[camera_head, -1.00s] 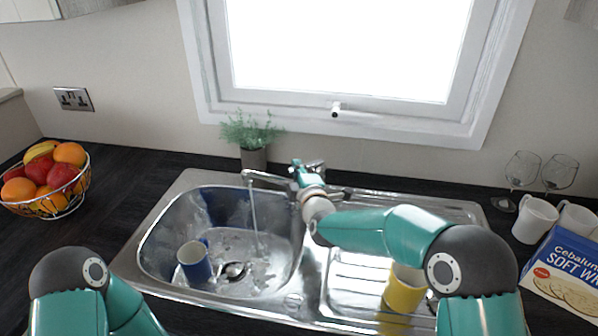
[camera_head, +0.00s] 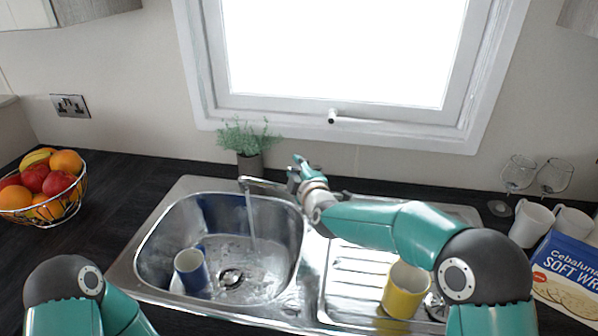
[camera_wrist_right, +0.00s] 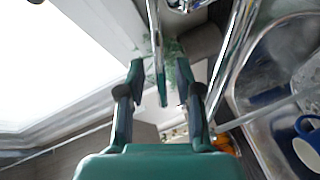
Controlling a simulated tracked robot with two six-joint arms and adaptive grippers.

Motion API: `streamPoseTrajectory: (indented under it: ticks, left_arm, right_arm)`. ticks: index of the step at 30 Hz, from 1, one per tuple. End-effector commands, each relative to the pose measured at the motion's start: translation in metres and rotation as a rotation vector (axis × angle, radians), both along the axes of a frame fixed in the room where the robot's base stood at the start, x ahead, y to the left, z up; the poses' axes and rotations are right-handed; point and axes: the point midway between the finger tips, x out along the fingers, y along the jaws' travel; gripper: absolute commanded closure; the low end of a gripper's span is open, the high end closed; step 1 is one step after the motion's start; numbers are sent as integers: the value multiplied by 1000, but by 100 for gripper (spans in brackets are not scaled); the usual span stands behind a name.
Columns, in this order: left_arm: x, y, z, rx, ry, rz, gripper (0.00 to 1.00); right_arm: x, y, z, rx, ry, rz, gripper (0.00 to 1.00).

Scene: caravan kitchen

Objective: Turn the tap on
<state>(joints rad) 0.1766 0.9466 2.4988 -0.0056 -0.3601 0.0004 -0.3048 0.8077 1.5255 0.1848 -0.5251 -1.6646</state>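The chrome tap (camera_head: 262,184) stands behind the sink, its spout over the left basin. A stream of water (camera_head: 250,215) falls from the spout into the basin. My right gripper (camera_head: 297,172) is at the tap body, hiding part of it. My left gripper is not in view; only my left arm shows at the lower left.
A blue mug (camera_head: 192,268) is in the basin (camera_head: 150,250). A yellow mug (camera_head: 405,292) stands on the drainer. A potted plant (camera_head: 248,160) is behind the tap, under the window. A fruit bowl (camera_head: 50,212) is far left; white mugs (camera_head: 530,222) and a box (camera_head: 575,270) are right.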

Motion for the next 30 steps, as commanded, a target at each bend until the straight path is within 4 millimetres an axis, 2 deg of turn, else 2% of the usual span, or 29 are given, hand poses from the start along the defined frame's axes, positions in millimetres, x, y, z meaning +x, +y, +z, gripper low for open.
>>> streamPoseTrajectory:
  ticks: [8, 21, 25, 30]
  left_arm:
    - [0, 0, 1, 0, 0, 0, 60]
    - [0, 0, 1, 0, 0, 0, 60]
    - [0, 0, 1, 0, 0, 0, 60]
    - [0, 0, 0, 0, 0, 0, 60]
  right_arm:
    - [-16, -5, 4, 0, -1, 0, 65]
    - [-89, -25, 14, 0, 1, 1, 65]
    - [-105, -30, 16, 1, 2, 2, 65]
    - [-113, -32, 17, 1, 2, 1, 65]
